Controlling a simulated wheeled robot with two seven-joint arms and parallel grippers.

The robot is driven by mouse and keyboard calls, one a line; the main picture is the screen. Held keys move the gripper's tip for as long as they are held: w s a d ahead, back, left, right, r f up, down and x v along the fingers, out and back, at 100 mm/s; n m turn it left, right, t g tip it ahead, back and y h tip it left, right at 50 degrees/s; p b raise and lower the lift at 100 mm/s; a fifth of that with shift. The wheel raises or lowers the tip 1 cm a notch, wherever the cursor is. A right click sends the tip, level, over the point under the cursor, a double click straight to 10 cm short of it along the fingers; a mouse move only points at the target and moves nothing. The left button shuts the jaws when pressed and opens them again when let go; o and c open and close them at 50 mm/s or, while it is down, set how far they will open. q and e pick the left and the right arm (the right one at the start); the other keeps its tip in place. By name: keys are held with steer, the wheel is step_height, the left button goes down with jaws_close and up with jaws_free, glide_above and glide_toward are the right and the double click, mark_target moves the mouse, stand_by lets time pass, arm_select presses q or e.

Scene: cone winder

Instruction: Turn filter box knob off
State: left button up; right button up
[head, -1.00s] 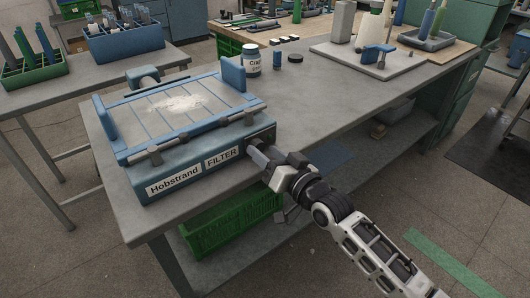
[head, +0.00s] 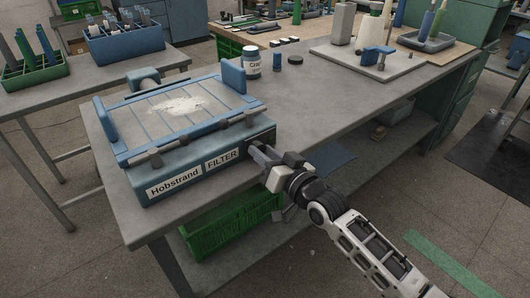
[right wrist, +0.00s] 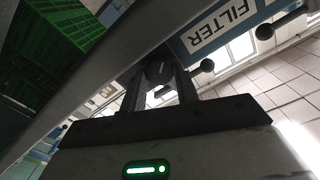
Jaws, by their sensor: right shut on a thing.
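The blue filter box (head: 150,178), labelled "Hobstrand" and "FILTER", sits at the near left end of the grey table. White powder lies on its slatted top. My right gripper (head: 257,151) is at the right end of the box's front face. In the right wrist view its two dark fingers (right wrist: 161,86) are shut on a dark round knob (right wrist: 160,71) beside the FILTER label (right wrist: 222,27). In the head view the fingers hide the knob, and I cannot read its setting. My left gripper is not in view.
A green crate (head: 225,226) is on the shelf below. The table's front edge (head: 330,142) runs close by my right arm. The table top right of the box is mostly clear.

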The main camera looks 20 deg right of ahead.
steer(key=n+p, duration=0.1)
steer(key=n, duration=0.1)
steer(key=shift+r+n+p, duration=0.1)
steer(key=shift+n+p, duration=0.25)
steer(key=shift+n, duration=0.05)
steer(key=n+p, duration=0.1)
steer(key=n, duration=0.1)
steer(key=shift+n, duration=0.4)
steer(key=n+p, duration=0.1)
steer(key=n, duration=0.3)
steer(key=shift+a+p, duration=0.1)
steer(key=shift+p, duration=0.2)
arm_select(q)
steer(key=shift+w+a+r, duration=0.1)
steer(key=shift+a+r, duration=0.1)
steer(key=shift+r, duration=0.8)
arm_select(e)
steer(key=shift+n, duration=0.4)
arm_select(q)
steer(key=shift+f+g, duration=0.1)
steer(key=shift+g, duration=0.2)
arm_select(e)
steer(key=o, duration=1)
steer(key=shift+c, duration=0.2)
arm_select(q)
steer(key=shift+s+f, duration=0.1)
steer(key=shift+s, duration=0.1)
